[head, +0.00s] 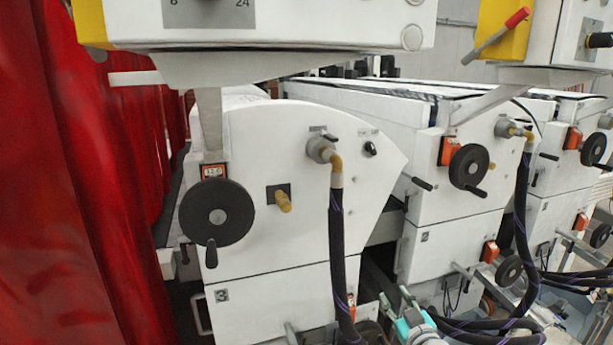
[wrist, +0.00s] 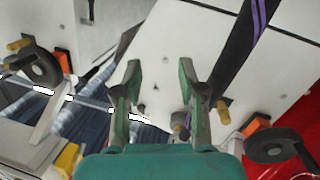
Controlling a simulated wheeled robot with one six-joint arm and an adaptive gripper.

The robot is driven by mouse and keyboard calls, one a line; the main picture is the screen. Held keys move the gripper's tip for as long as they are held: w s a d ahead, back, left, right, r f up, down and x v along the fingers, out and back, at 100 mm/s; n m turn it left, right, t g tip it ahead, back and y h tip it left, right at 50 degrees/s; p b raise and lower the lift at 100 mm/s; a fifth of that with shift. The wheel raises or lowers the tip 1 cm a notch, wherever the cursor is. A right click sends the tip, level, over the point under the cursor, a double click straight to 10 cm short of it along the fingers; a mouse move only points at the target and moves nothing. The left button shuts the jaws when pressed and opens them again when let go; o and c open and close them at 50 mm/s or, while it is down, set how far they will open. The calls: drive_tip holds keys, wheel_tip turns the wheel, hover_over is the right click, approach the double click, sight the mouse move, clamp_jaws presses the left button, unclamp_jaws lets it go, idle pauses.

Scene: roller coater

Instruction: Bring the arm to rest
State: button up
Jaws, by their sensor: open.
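My gripper (wrist: 159,75) points at the machine in the wrist view. Its two green-and-grey fingers are spread apart, with nothing between them. A white machine panel and a black hose (wrist: 235,50) with a purple stripe lie beyond the fingertips. In the head view, the teal end of my gripper (head: 396,298) shows at the bottom edge, in front of the gap between two white machine units. The rest of my arm is mostly out of the picture. I cannot tell whether the fingers touch anything there.
The near coater unit (head: 270,235) carries a black handwheel (head: 216,212) and a hanging black hose (head: 341,260). A second unit (head: 445,245) stands to the right. Red curtains (head: 85,200) close the left side. A control box (head: 260,25) overhangs the top. Hoses crowd the lower right.

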drive_tip(key=s+a+f+m+h, duration=0.1)
drive_tip(key=s+f, duration=0.5)
drive_tip(key=s, duration=0.4)
drive_tip(key=s+f+m+g+h, duration=0.1)
drive_tip(key=s+f, duration=0.5)
drive_tip(key=s, duration=0.3)
drive_tip(key=s+a+f+m, duration=0.1)
drive_tip(key=s+f, duration=0.5)
drive_tip(key=s, duration=0.4)
drive_tip(key=s+r, duration=0.3)
drive_tip(key=s, duration=1)
drive_tip(key=s+r+m+g, duration=0.1)
drive_tip(key=s+r, duration=0.2)
drive_tip(key=s, duration=1.1)
drive_tip(key=shift+a+r, duration=0.35)
drive_tip(key=shift+a, duration=0.1)
